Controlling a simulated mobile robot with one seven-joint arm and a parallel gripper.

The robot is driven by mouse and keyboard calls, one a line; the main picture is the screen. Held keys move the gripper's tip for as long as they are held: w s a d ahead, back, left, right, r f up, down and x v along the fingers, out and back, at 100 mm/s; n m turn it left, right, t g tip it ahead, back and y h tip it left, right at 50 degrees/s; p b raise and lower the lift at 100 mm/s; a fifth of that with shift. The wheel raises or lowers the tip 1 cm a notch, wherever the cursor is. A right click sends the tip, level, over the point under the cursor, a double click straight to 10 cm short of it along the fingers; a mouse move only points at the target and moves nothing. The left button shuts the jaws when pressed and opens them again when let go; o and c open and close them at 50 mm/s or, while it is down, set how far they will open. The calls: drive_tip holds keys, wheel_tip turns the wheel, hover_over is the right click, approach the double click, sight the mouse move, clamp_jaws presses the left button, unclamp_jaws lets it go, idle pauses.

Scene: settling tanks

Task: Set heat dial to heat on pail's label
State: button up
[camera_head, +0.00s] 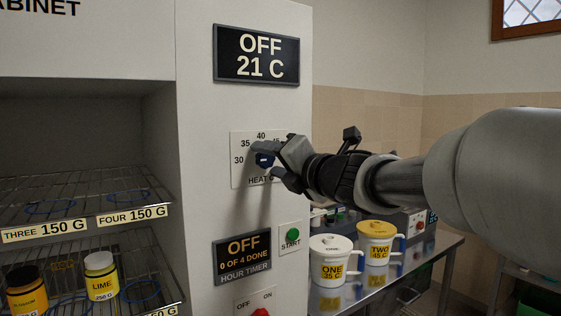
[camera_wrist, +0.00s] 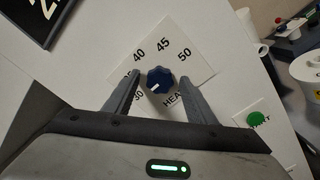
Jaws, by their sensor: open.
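The blue heat dial (camera_head: 264,160) sits on a white scale plate (camera_head: 240,175) on the cabinet front. In the wrist view the dial (camera_wrist: 159,79) has a white mark pointing lower left, towards 30. My gripper (camera_head: 268,161) is open, with one finger on each side of the dial; I cannot tell whether they touch it. The gripper partly hides the scale in the head view. White pail ONE (camera_head: 325,246) has a yellow label (camera_head: 333,273) reading 35 C. The upper display (camera_head: 256,54) reads OFF, 21 C.
Below the dial are a green START button (camera_head: 292,235), an hour timer display (camera_head: 243,258) reading OFF, 0 OF 4 DONE, and a red switch (camera_head: 260,312). Wire shelves (camera_head: 60,215) with jars stand left. The pails stand on a metal bench (camera_head: 425,262) at right.

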drive_tip(key=c, duration=1.1)
drive_tip(key=shift+o, duration=0.3)
